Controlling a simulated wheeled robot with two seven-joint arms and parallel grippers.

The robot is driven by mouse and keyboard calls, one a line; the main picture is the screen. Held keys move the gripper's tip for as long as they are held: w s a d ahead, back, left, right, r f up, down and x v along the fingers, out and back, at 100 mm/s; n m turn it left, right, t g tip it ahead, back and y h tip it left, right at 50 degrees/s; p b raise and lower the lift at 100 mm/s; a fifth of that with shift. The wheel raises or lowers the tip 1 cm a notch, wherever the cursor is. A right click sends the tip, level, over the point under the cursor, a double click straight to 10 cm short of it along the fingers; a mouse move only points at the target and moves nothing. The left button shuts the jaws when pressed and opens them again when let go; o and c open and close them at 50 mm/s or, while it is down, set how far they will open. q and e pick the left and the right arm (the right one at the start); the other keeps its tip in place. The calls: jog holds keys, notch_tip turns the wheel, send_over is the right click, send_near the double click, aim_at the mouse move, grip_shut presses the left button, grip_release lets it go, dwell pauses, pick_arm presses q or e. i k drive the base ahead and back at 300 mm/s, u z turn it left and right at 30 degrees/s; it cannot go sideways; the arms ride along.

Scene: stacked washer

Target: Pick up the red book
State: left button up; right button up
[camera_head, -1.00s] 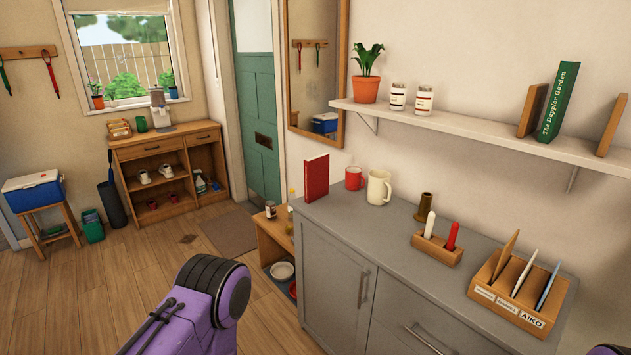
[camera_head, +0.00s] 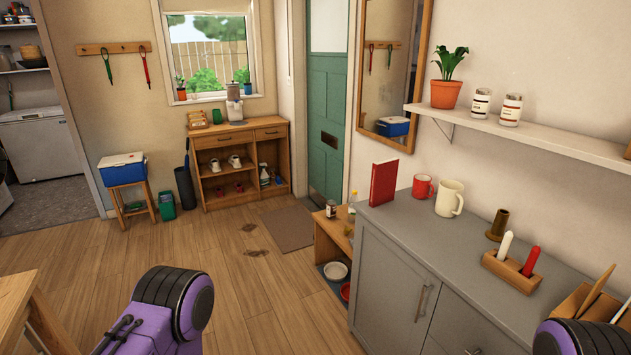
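The red book (camera_head: 383,183) stands upright on the far left end of the grey cabinet's countertop (camera_head: 400,223), close to the wall. A red mug (camera_head: 422,187) and a cream mug (camera_head: 449,199) stand to its right. Purple and black parts of my arms show at the bottom of the view, one left of centre and one at the right corner. Both lie well short of the book. Neither of my grippers is in view.
A low wooden shelf (camera_head: 331,234) with bowls stands left of the cabinet. A wooden holder (camera_head: 512,271) with two candle-like sticks and a brown holder (camera_head: 498,225) stand on the counter. A wall shelf (camera_head: 560,140) hangs above. A wooden table edge (camera_head: 18,300) is at lower left.

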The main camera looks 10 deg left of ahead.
aim_at(384, 172)
jog(key=u, duration=0.9)
jog(key=i, duration=3.2)
jog(key=z, duration=2.8)
